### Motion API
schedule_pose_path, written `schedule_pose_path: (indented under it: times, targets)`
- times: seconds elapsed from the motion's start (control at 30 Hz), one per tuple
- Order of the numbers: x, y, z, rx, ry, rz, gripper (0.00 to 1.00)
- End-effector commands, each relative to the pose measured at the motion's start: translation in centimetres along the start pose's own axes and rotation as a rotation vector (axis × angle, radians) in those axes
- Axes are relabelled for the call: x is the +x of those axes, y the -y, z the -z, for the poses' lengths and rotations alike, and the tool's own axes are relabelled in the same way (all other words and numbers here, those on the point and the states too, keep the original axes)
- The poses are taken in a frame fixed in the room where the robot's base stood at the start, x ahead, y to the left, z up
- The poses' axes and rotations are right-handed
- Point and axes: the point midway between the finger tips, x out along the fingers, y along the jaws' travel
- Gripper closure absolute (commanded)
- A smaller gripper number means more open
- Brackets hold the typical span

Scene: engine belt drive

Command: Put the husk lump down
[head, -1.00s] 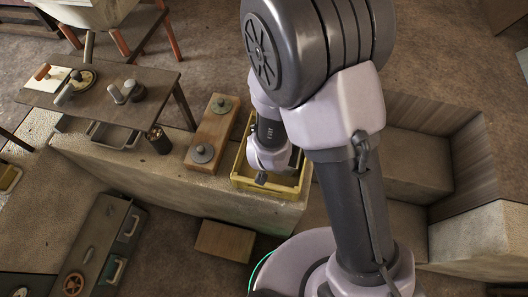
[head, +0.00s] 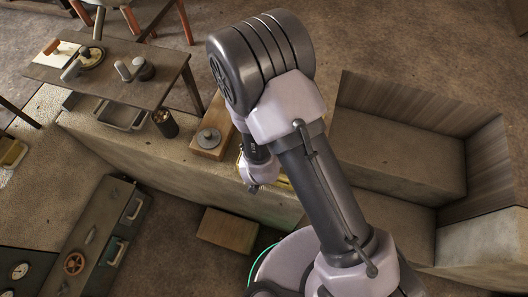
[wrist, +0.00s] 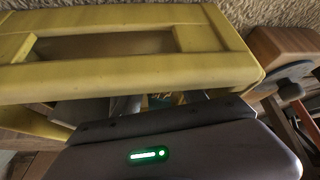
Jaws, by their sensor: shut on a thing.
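My gripper (head: 254,187) points down at the near left side of a yellow crate on the stone ledge. The crate (head: 284,183) is mostly hidden behind my arm in the head view. In the wrist view its yellow rim (wrist: 140,82) lies just beyond the dark gripper body (wrist: 150,140). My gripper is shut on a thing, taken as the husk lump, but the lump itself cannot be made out.
A wooden block with a metal disc (head: 209,139) stands left of the crate. A dark cup (head: 165,123) and a work table (head: 110,77) with tools are farther left. A wooden box (head: 228,229) lies on the floor in front of the ledge.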

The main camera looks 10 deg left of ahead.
Motion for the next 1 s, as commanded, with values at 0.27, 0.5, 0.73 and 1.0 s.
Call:
schedule_pose_path:
  times: [0.27, 0.5, 0.73, 1.0]
  targets:
    - [0.2, 0.0, -0.1, 0.0, 0.0, 0.0, 0.42]
    - [-0.7, 0.0, 0.2, -0.001, 0.0, 0.0, 0.42]
    - [-7.2, 0.1, 0.4, -0.002, -0.001, 0.003, 0.42]
    - [-11.9, 0.0, 0.2, -0.001, 0.0, 0.001, 0.42]
